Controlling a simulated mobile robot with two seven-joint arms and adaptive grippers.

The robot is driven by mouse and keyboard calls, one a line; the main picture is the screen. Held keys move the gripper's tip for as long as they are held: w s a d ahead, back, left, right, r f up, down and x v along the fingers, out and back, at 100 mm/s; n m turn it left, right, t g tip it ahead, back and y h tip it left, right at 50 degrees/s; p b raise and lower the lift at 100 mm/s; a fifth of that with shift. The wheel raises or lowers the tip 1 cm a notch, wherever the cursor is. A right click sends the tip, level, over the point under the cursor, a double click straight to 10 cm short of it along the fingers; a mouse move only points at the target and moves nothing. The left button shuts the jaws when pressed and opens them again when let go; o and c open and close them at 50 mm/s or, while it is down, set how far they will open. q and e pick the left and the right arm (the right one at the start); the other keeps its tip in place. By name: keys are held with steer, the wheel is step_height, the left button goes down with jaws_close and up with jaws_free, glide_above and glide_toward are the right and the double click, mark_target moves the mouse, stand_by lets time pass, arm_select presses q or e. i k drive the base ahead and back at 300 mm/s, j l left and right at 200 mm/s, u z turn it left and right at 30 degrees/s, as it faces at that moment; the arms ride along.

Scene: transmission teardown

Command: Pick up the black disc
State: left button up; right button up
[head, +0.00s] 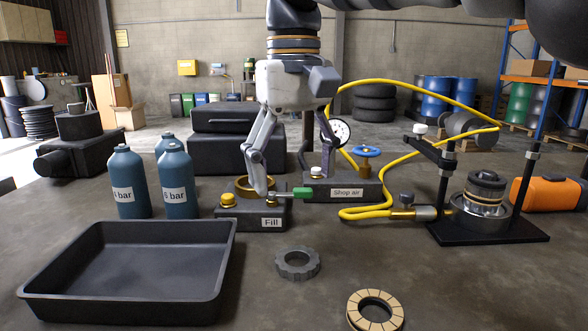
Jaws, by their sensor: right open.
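A dark grey notched ring (284,267) lies flat on the table at the front centre. It is the loose flat piece closest to a black disc. A tan segmented ring (357,311) with a dark centre opening lies nearer the front, to its right. My right gripper (297,168) hangs from above with its fingers spread wide and nothing between them. It is beyond the notched ring, over the block labelled Fill (270,222) and the Shop air block (348,190). One finger overlaps the brass socket in the picture; contact is unclear. My left gripper is not visible.
A black tray (130,310) stands at the front left, with blue bottles (128,185) behind it. A yellow hose (385,157) loops towards a black press frame (441,190) holding a stacked assembly (486,190). The table around both loose rings is clear.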

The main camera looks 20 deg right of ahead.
mark_target(501, 184)
steer(key=k, duration=1)
